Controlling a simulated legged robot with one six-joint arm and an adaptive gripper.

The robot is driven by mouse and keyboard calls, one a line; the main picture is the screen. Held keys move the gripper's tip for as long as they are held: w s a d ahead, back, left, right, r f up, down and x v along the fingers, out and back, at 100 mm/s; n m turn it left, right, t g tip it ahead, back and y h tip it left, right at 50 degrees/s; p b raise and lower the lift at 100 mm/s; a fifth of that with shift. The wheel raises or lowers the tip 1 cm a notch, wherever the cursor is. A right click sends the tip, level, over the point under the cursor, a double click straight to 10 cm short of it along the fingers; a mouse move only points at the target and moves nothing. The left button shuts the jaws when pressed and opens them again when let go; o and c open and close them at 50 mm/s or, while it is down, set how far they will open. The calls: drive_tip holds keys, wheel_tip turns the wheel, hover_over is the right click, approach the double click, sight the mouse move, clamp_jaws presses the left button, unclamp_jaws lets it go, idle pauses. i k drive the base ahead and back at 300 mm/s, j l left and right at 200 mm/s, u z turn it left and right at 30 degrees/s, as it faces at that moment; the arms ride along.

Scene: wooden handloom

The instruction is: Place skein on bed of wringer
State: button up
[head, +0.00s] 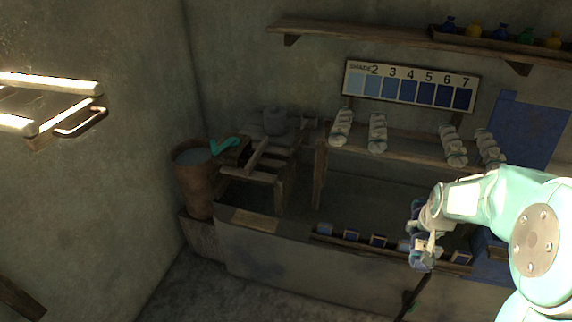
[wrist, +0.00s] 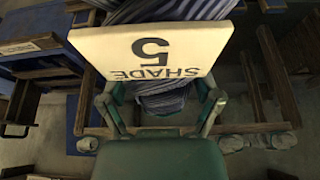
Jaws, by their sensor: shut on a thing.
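My gripper (head: 424,226) is at the right of the head view, in front of the bench. In the wrist view my gripper (wrist: 162,108) is shut on a blue-and-white striped skein (wrist: 165,103). A white tag reading "SHADE 5" (wrist: 150,50) covers part of the skein. The skein (head: 420,254) hangs below the gripper in the head view, small and dark. What looks like the wringer, a wooden frame (head: 262,158) with a teal crank handle (head: 226,145), stands far to the left, well apart from my gripper. Its bed is hard to make out; I see nothing lying on it.
A wooden tub (head: 198,185) stands left of the wringer. Several small blue-topped blocks (head: 352,236) line the bench front. A lamp-like frame (head: 55,112) juts in at upper left. Space above the bench looks open.

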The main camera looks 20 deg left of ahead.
sight(274, 162)
drive_tip(key=k+j, duration=0.1)
drive_tip(key=j, duration=0.2)
drive_tip(key=k+j+z, duration=0.15)
drive_tip(key=i+j+u, duration=0.2)
drive_tip(key=i+j, duration=0.15)
drive_tip(key=j, duration=0.2)
drive_tip(key=i+j+u, duration=0.2)
drive_tip(key=i+j, duration=0.2)
drive_tip(key=i+j+z, duration=0.15)
drive_tip(key=i+j, duration=0.3)
drive_tip(key=i, duration=0.2)
